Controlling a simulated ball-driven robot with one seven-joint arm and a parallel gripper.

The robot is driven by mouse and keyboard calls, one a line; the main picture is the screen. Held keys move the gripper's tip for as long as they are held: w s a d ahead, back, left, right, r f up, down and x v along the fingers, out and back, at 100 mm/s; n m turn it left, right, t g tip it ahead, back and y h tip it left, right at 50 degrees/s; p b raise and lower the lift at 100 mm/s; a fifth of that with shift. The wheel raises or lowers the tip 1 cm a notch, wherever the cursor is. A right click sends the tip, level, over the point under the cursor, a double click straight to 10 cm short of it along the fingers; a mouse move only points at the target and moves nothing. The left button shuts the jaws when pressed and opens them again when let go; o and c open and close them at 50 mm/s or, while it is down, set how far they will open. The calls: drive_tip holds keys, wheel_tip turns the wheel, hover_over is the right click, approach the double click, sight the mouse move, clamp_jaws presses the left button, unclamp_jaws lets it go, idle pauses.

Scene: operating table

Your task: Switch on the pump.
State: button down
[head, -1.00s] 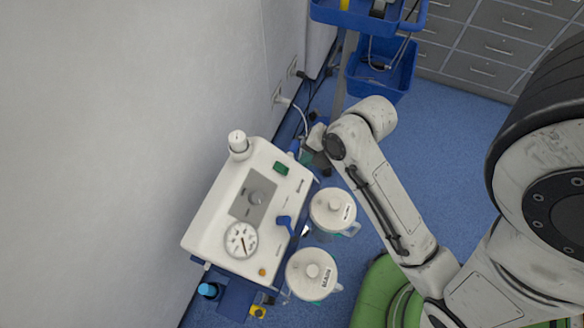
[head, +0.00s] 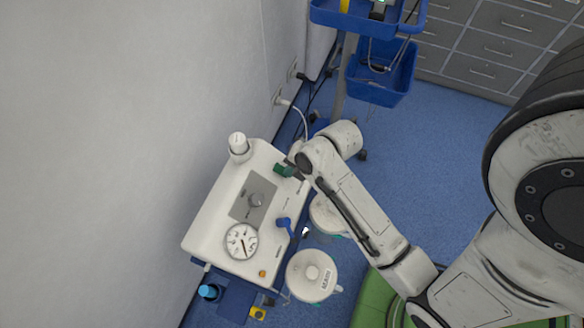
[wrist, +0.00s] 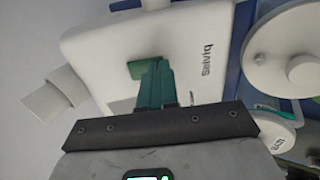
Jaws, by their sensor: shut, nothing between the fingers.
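The pump (head: 218,222) is a white box with a round gauge (head: 241,241) and a grey knob panel; its white top also shows in the wrist view (wrist: 110,48). Its green switch (wrist: 136,68) sits on the top, partly hidden by my fingers in the wrist view. My gripper (wrist: 157,66) has dark green fingers, shut and empty, with the tips right over or at the switch. In the head view my gripper (head: 284,171) covers the switch's place at the pump's upper right end. I cannot tell whether the tips touch the switch.
Two lidded jars stand at the pump's right side; the nearer one (head: 312,274) is clear, the other (head: 326,214) is partly behind my arm. A blue lever (head: 284,224) and a white cap (head: 238,144) stick up from the pump. A wall is at left, a blue cart (head: 380,80) behind.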

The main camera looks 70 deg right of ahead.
drive_tip(key=shift+f+b, duration=0.35)
drive_tip(key=shift+r, duration=0.15)
drive_tip(key=shift+r+p, duration=0.85)
drive_tip(key=shift+p, duration=0.15)
